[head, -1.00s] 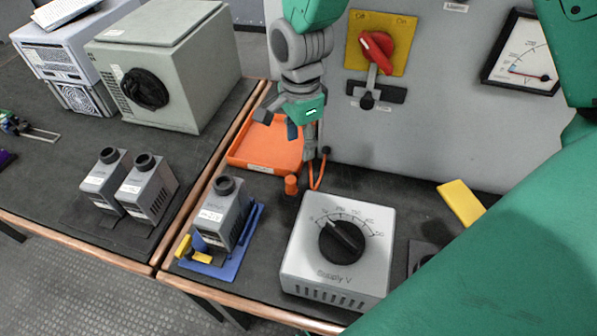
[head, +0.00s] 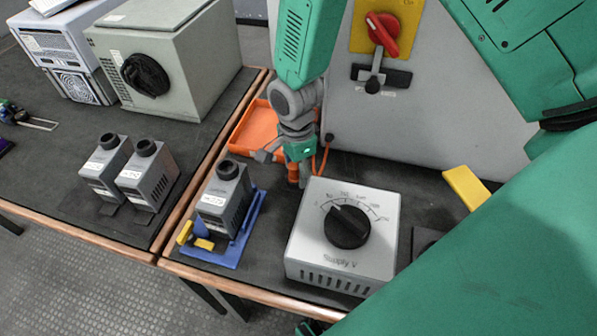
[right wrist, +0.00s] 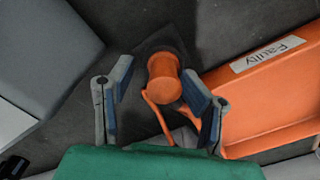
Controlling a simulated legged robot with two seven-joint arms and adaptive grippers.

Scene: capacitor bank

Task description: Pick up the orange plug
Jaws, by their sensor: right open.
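The orange plug (head: 293,174) stands on the dark bench top behind the Supply V box, with an orange cable at its side. It also shows in the right wrist view (right wrist: 164,80) as a round-topped cylinder on a dark base. My right gripper (head: 282,163) points down at the plug and partly covers it in the head view. In the right wrist view my right gripper (right wrist: 159,86) is open, with one finger on each side of the plug and gaps between. Whether the fingertips are level with the plug is hard to tell. My left gripper is not in view.
An orange tray (head: 256,127) labelled "Faulty" lies close beside the plug. The Supply V box (head: 345,262) stands in front of it. A grey capacitor on a blue holder (head: 226,205) is to the left. The grey panel (head: 440,110) rises behind.

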